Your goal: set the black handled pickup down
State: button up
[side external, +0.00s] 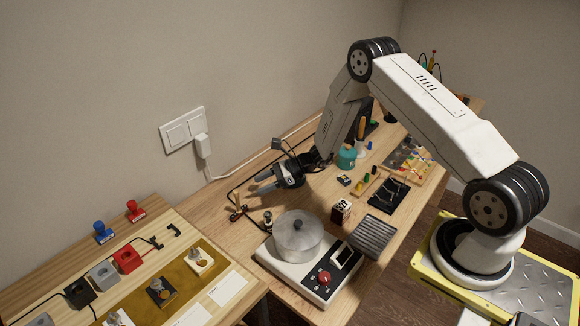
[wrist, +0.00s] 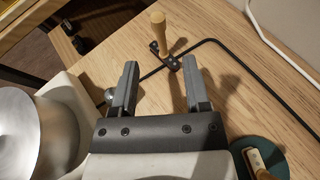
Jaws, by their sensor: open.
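My gripper (side external: 262,184) is open and empty above the wooden bench, its fingers pointing left in the side view. A dark pickup (side external: 160,291) with what looks like a black handle sits on the mustard mat (side external: 136,302) at the lower left, well apart from my gripper. A pale pickup (side external: 200,260) is on the same mat. A small wooden-handled tool (side external: 236,207) stands beyond my fingertips; its handle also shows in the wrist view (wrist: 158,32).
A metal pot (side external: 298,238) sits on a white unit with a red knob (side external: 324,278), close below my gripper. A black cable (wrist: 240,68) crosses the bench.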

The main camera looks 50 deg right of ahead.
jog(key=shift+s+d+r, duration=0.3)
jog(key=shift+s+d, duration=0.1)
jog(key=shift+d, duration=0.1)
dwell(0.3)
jog(key=s+a+r+n+g+h, duration=0.1)
jog(key=s+r+n+g+h, duration=0.1)
jog(key=s+r+n+h, duration=0.3)
jog(key=s+a+r+n+g+h, duration=0.2)
jog(key=s+r+n+h, duration=0.3)
jog(key=s+r+n, duration=0.5)
jog(key=s+n+g, duration=0.1)
jog(key=s+n, duration=0.6)
jog(key=n, duration=0.3)
jog(key=shift+a+r+h, duration=0.2)
jog(key=shift+r+h, duration=0.2)
